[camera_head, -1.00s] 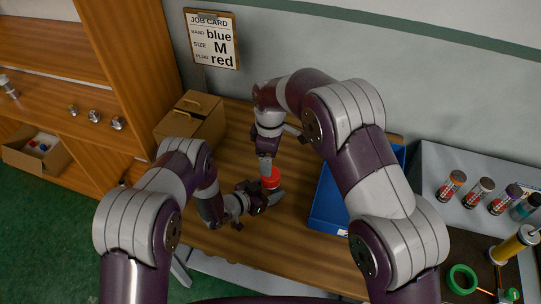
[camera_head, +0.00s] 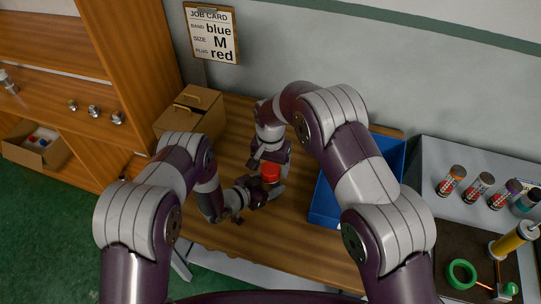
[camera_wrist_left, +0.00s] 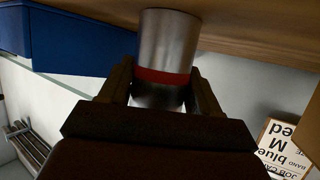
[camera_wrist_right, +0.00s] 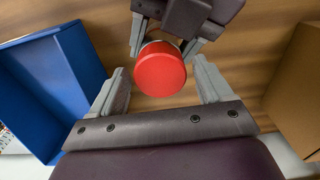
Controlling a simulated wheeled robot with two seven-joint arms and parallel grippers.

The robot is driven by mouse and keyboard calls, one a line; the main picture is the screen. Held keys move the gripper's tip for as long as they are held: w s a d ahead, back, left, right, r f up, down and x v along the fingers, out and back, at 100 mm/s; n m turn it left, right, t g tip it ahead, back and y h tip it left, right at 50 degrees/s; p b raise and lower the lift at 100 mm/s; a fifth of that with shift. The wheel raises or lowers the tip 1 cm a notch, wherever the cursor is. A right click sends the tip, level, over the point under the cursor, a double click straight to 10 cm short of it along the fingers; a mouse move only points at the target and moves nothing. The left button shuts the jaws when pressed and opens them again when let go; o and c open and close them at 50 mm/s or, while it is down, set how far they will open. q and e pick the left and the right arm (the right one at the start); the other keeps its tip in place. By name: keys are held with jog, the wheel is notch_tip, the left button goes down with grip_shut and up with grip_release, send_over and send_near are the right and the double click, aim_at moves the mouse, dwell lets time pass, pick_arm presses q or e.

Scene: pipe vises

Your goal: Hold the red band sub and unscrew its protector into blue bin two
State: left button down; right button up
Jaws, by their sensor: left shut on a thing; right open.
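The sub is a grey metal cylinder with a red band (camera_wrist_left: 163,77) in the left wrist view. My left gripper (camera_wrist_left: 160,90) is shut on it near the band; it also shows in the head view (camera_head: 258,192). The red protector (camera_wrist_right: 160,69) caps the sub's end facing my right gripper; in the head view it (camera_head: 270,173) sits just above the left gripper. My right gripper (camera_wrist_right: 162,85) is open, one finger on each side of the protector, with visible gaps. A blue bin (camera_head: 323,209) stands right of the grippers, partly hidden by my right arm.
A cardboard box (camera_head: 178,123) stands at the back left of the wooden table (camera_head: 230,240). A grey side table (camera_head: 440,156) at right holds several small bottles. A job card (camera_head: 211,36) hangs on the wall, reading band blue, size M, plug red.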

jog(key=shift+f, duration=0.5)
jog(key=c, duration=1.1)
jog(key=shift+o, duration=0.2)
jog(key=n, duration=0.5)
jog(key=shift+r, duration=0.1)
jog(key=n, duration=0.4)
jog(key=shift+n, duration=0.4)
jog(key=shift+r, duration=0.1)
jog(key=shift+r, duration=1)
